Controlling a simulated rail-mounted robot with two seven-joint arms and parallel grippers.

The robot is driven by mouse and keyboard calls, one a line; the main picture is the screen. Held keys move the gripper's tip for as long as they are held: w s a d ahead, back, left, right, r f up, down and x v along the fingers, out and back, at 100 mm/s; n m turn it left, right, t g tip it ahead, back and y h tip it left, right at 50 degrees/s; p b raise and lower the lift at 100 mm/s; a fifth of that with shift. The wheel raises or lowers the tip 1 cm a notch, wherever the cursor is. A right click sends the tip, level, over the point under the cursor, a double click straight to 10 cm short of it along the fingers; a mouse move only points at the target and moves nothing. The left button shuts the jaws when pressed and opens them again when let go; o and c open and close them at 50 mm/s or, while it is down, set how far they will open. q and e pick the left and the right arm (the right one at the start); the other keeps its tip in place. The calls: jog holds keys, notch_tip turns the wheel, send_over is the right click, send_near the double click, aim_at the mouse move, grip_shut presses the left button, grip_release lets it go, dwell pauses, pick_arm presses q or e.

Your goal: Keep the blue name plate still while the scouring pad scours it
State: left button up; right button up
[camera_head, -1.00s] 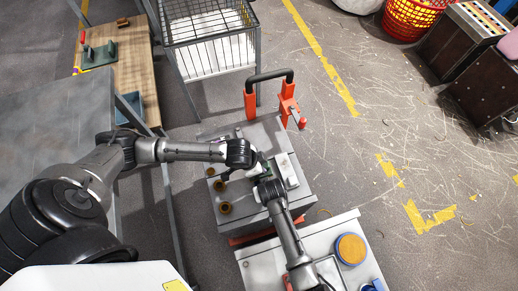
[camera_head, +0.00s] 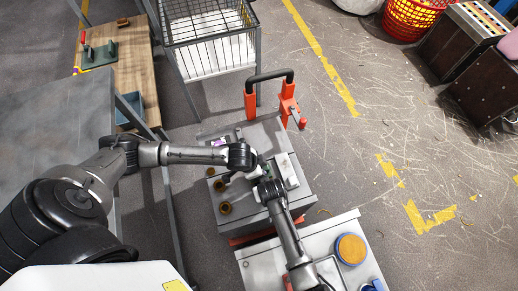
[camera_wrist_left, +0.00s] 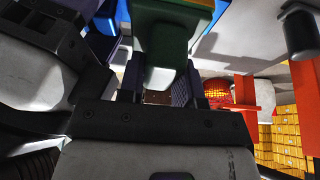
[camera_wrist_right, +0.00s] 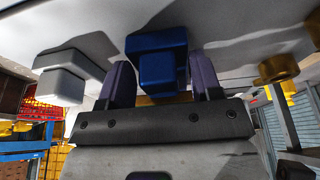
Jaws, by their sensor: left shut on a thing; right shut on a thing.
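My left gripper (camera_wrist_left: 162,84) is shut on a green block with an orange-brown top, which looks like the scouring pad (camera_wrist_left: 165,35). My right gripper (camera_wrist_right: 162,78) is shut on a blue block, which looks like the blue name plate (camera_wrist_right: 157,65). In the head view, my left gripper (camera_head: 246,160) and right gripper (camera_head: 268,184) are close together over the grey cabinet top (camera_head: 262,135). The wrists hide most of both held things there. I cannot tell whether pad and plate touch.
Brass caps (camera_head: 224,208) stand on the cabinet's left side, and a pale block (camera_head: 287,172) lies on its right. An orange bracket with a black handle (camera_head: 270,78) rises behind. A wire basket (camera_head: 208,25) stands farther back. The floor on the right is mostly clear.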

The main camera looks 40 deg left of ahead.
pick_arm(q)
grip_shut()
jog(key=shift+f, duration=0.65)
jog(key=shift+w+a, duration=0.45)
jog(key=shift+a, duration=0.4)
jog(key=shift+w+a, duration=0.45)
jog(key=shift+a, duration=0.4)
jog(key=shift+r, duration=0.1)
jog(key=shift+w+f, duration=0.1)
jog(key=shift+f, duration=0.1)
